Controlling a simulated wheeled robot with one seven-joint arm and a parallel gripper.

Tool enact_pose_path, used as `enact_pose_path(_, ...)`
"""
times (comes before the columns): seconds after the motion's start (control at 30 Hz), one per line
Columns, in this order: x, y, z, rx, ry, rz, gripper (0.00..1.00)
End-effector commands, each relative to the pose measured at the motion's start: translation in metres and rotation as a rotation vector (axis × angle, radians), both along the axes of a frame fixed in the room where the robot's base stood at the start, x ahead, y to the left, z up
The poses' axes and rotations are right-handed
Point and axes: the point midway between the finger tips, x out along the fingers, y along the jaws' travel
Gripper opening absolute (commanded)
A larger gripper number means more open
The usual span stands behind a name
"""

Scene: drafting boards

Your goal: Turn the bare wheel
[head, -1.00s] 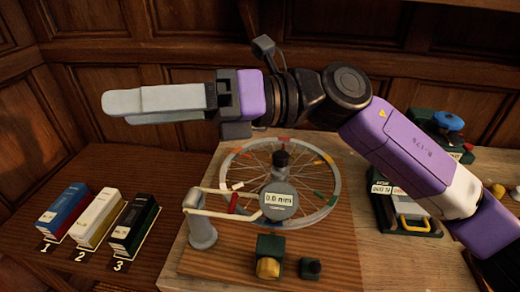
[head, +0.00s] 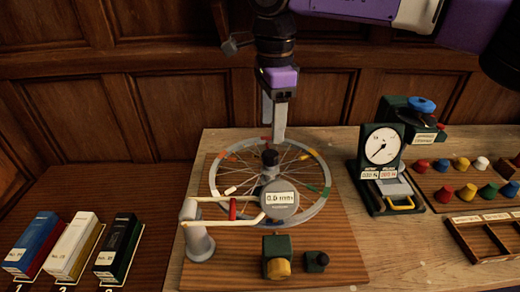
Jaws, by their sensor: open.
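The bare wheel (head: 316,206) has a pale grey rim, thin spokes and several coloured markers, and carries no tyre. It sits on a brown wooden board around a dark central hub (head: 269,157). A round gauge (head: 280,199) with a 0.0 mm display covers part of its near side. My gripper (head: 273,128) points down at the wheel's far edge, its two fingers apart and nothing visible between them. The fingertips appear close to the far rim; I cannot tell whether they touch it.
A pale arm with a red piece runs from a grey post (head: 198,240) to the gauge. A green block with a yellow knob (head: 278,268) stands in front. Three numbered boxes (head: 73,246) are at left. A dial instrument (head: 381,147), coloured knobs and a wooden tray (head: 490,236) are at right.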

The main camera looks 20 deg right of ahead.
Motion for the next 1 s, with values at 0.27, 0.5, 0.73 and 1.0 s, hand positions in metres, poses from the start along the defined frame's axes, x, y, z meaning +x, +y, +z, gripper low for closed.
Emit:
enact_pose_path(0.27,-0.003,0.001,-0.03,0.002,0.009,0.02,0.59)
enact_pose_path(0.5,-0.002,0.002,-0.064,0.002,0.008,0.02,0.59)
enact_pose_path(0.73,-0.002,0.002,-0.078,0.003,0.006,0.02,0.59)
enact_pose_path(1.0,-0.002,0.002,-0.079,0.003,0.006,0.02,0.51)
